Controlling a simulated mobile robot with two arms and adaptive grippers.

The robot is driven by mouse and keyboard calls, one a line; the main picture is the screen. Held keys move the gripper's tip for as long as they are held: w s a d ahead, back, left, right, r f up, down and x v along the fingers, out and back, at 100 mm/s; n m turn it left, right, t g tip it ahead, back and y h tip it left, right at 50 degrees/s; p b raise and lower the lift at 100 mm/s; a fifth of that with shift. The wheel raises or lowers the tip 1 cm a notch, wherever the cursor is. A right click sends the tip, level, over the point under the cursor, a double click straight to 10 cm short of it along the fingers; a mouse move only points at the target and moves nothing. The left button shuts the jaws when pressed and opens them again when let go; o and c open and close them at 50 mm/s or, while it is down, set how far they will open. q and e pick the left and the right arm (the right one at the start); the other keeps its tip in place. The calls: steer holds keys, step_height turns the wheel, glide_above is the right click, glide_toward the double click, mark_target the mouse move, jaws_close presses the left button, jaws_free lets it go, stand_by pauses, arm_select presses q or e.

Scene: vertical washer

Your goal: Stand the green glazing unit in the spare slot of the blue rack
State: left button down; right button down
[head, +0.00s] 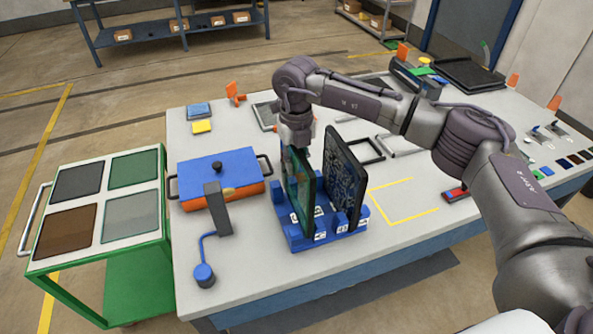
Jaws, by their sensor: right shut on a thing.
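The green glazing unit (301,187) is upright, its lower edge down at the left part of the blue rack (328,241). I cannot tell whether it rests on the slot's bottom. My right gripper (294,150) comes from above and is shut on its upper edge; the fingertips are partly hidden. A dark-framed unit with patterned glass (345,178) stands in the rack to the right of the green one, with a gap between them. White labels show on the rack's front. My left gripper is not in view.
A blue-lidded orange box (220,176) and a dark block (218,208) with a blue cable stand left of the rack. A green cart (103,208) with several coloured panes is at the left. Yellow corner marks (398,217) lie on bare table at the right.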

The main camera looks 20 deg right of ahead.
step_height(320, 180, down, 3)
steer(key=shift+r+p, duration=0.15)
steer(key=shift+p, duration=0.45)
steer(key=shift+f, duration=0.35)
steer(key=shift+f, duration=0.1)
steer(key=c, duration=1.1)
jaws_free()
steer(key=shift+s, duration=0.1)
steer(key=shift+o, duration=0.2)
